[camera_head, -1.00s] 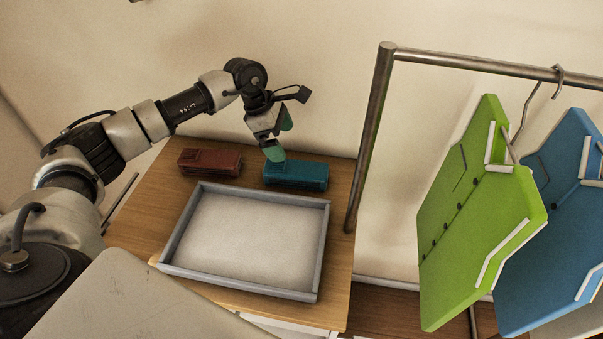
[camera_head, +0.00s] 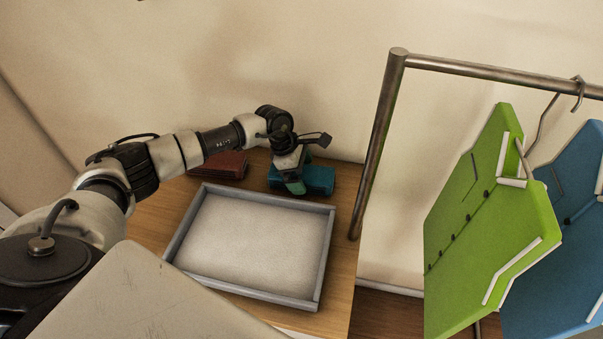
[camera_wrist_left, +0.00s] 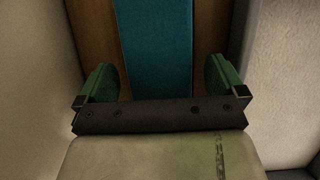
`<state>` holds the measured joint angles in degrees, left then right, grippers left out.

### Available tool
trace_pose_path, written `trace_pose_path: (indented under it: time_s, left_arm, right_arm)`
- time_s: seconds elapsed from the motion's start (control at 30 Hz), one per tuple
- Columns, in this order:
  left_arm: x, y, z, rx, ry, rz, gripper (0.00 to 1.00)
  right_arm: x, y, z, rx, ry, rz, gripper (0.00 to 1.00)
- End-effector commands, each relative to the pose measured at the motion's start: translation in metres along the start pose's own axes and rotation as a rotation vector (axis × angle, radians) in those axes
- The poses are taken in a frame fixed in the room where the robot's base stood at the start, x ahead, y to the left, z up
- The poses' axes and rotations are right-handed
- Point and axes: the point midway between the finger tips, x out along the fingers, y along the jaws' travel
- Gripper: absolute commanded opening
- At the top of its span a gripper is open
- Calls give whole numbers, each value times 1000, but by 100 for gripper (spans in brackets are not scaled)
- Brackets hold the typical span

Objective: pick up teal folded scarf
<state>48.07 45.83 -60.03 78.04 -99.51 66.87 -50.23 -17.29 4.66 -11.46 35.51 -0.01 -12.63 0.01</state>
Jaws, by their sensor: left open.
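The teal folded scarf (camera_head: 318,178) lies on the wooden surface behind the grey tray, partly hidden by my left gripper. My left gripper (camera_head: 296,186) is at the scarf's left part, with its green fingertips low beside it. In the left wrist view the scarf (camera_wrist_left: 155,50) runs between the two green fingers of the open left gripper (camera_wrist_left: 161,82), with a gap on each side. The fingers do not grip it. My right gripper is not in view.
A dark red folded item (camera_head: 222,166) lies left of the scarf, partly behind my arm. A grey-rimmed tray (camera_head: 325,260) sits in front. A metal rail post (camera_head: 377,150) stands at right, with a green garment (camera_head: 490,220) and a blue garment (camera_head: 565,240) hanging.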

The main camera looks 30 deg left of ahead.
Motion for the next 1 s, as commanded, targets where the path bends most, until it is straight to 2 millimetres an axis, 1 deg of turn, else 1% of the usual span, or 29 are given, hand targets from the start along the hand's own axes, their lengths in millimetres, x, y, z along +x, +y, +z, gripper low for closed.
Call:
trace_pose_path:
  time_s: [0.03, 0.13, 0.23, 0.4, 0.77, 0.8, 1.0]
  left_arm:
    - [6, 0, 2, -1, -1, -2, 99]
    - [16, 0, 1, 0, 0, 0, 99]
    - [19, 1, 1, 0, 0, 2, 99]
    - [20, 1, 0, 1, 0, 2, 99]
    - [19, 1, 1, 1, -1, 1, 44]
    - [19, 1, 1, 1, -1, 2, 41]
    - [18, 1, 1, 1, -1, 2, 41]
  right_arm:
    - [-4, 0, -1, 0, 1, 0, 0]
    - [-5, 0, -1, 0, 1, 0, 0]
    - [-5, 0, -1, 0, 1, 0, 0]
    - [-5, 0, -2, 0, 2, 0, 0]
    - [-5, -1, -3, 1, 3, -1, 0]
    - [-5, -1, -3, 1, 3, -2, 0]
    - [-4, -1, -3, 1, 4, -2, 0]
